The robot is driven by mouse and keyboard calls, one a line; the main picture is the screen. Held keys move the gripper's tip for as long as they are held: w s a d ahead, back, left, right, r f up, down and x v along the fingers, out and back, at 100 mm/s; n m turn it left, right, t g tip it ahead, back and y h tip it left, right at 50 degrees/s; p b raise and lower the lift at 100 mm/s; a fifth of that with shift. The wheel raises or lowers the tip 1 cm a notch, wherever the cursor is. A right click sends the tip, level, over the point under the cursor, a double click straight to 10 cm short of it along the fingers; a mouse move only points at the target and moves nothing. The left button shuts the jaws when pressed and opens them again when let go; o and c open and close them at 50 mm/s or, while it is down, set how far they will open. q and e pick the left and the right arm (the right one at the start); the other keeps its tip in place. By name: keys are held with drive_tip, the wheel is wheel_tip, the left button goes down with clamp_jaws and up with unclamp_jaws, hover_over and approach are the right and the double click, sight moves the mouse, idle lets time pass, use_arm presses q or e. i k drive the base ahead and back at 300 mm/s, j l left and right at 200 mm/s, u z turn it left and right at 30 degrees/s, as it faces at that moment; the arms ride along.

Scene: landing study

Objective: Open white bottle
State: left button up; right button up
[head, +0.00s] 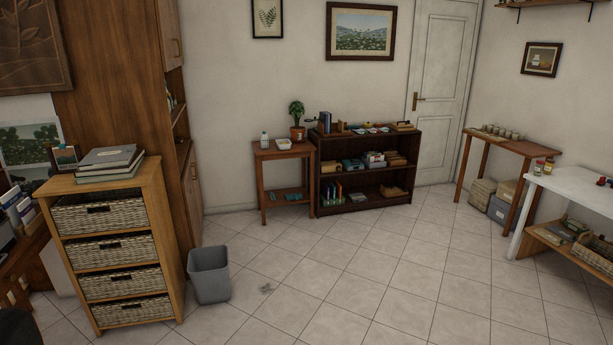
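A small white bottle (264,140) stands upright on a small wooden side table (270,153) against the back wall. It is far from me and small in the head view, and its cap is too small to make out clearly. A white dish (284,144) and a potted plant (297,121) stand to its right on the same table. Neither of my grippers shows in this view.
A grey bin (209,275) stands on the floor beside a wooden drawer unit (108,188) at the left. A dark bookshelf (366,151) adjoins the side table's right. A white table (575,188) stands at the right. The tiled floor between is open.

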sight(264, 138)
drive_tip(key=i, duration=3.6)
drive_tip(key=i+u, duration=0.15)
drive_tip(key=i, duration=0.45)
drive_tip(key=i+l+u, duration=0.15)
drive_tip(key=i, duration=0.4)
drive_tip(key=i+l+u, duration=0.15)
drive_tip(key=i, duration=0.45)
drive_tip(key=l, duration=0.1)
